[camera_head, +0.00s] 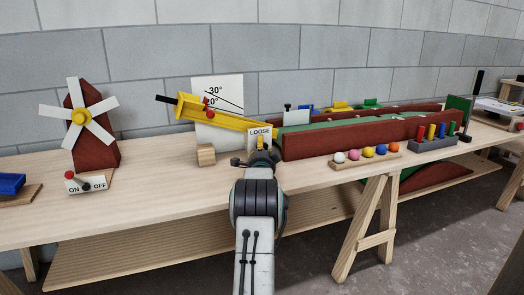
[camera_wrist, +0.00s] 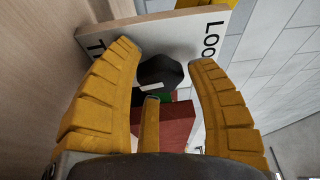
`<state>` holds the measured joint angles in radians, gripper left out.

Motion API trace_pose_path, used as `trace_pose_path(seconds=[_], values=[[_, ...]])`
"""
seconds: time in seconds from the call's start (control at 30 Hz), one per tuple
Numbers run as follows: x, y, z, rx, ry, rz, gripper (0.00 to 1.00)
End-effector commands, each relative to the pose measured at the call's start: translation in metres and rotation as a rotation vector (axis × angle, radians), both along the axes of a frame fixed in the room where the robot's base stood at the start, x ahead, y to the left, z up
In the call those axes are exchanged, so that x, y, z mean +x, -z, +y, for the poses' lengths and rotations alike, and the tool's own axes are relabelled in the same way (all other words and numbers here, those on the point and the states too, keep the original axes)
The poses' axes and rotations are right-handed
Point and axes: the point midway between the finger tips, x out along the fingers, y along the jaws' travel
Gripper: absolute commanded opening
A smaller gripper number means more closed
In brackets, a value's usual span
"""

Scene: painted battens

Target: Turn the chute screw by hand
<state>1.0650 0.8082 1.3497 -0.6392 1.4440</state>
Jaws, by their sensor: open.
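The black faceted screw knob (camera_wrist: 160,72) shows in the wrist view in front of a white sign (camera_wrist: 185,32) with black letters, partly cut off. My gripper (camera_wrist: 165,58) is open, with yellow fingers on either side of the knob. A gap shows on both sides, and I see no contact. In the head view my gripper (camera_head: 261,146) is just in front of the sign reading LOOSE (camera_head: 260,131), and it hides the knob. The yellow chute (camera_head: 228,117) slopes down to the right toward the sign, before a white angle board (camera_head: 218,88).
A small wooden block (camera_head: 206,155) stands left of my gripper. A long red-brown batten (camera_head: 345,138) and a rack of coloured balls (camera_head: 367,154) lie to the right. A windmill (camera_head: 92,135) and an ON/OFF switch (camera_head: 88,183) stand at left.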

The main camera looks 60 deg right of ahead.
Motion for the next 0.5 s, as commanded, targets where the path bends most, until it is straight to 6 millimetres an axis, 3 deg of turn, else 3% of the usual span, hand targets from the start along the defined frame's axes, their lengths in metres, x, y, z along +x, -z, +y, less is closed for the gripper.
trace_pose_path(seconds=[0.5], values=[[-0.0001, -0.0003, 0.0001, -0.001, 0.0, 0.0, 0.12]])
